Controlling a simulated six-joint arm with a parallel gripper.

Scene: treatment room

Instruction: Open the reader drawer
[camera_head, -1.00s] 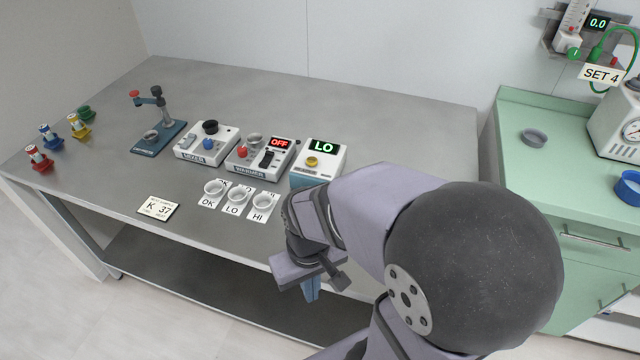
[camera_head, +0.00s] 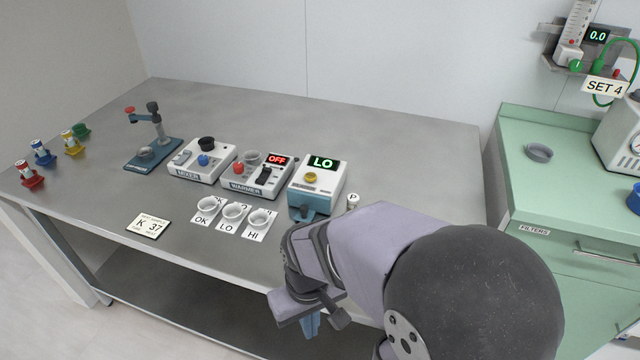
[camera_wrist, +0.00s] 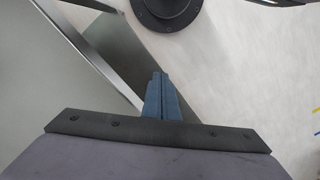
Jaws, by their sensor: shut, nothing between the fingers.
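The reader (camera_head: 322,176) is a white box with a green "LO" display, a yellow button and a blue lower front. It stands on the grey table at the right end of the row of devices. Its drawer front (camera_head: 307,203) is the blue part facing the table's front edge, and no clear gap shows around it. My gripper (camera_head: 311,326) is off the table's front edge, below and apart from the reader. In the wrist view my blue fingers (camera_wrist: 160,82) are together and empty, with floor and table edge behind them.
A white "P" vial (camera_head: 353,201) stands right of the reader. The warmer (camera_head: 259,176), showing "OFF", is close on its left. Cups on OK, LO and HI cards (camera_head: 233,211) stand in front. A green cabinet (camera_head: 560,220) is at the right.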

